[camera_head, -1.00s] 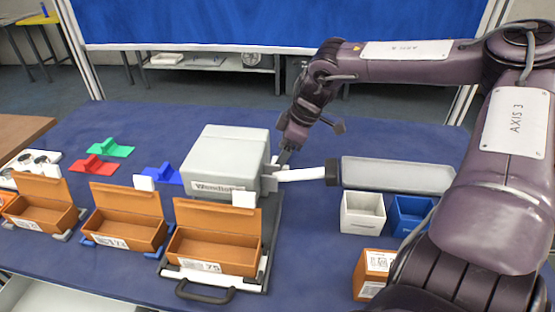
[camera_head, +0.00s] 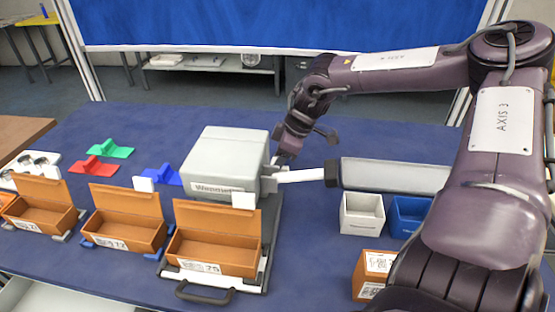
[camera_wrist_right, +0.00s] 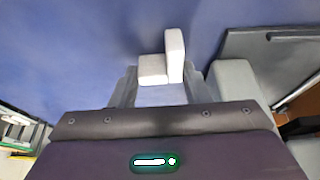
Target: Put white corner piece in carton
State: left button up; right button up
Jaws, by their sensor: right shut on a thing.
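The white corner piece (camera_wrist_right: 165,62) shows in the right wrist view as a pale L-shaped block between the fingertips. My right gripper (camera_wrist_right: 160,85) is shut on it above the blue table. In the head view my right gripper (camera_head: 282,160) is beside the right rear of a grey machine (camera_head: 225,160), and the piece cannot be made out there. Three open orange cartons stand along the front: left (camera_head: 38,212), middle (camera_head: 125,228) and right (camera_head: 212,252). They carry printed labels and appear empty. My left gripper is not in view.
A white bin (camera_head: 362,218) and a blue bin (camera_head: 408,212) stand right of the machine, with an orange box (camera_head: 375,270) in front. A long grey block (camera_head: 395,175) lies behind the bins. Blue, red (camera_head: 93,166) and green holders lie left.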

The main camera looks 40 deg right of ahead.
jog(key=shift+r, duration=0.1)
notch_tip(320, 180, up, 20)
dwell(0.5)
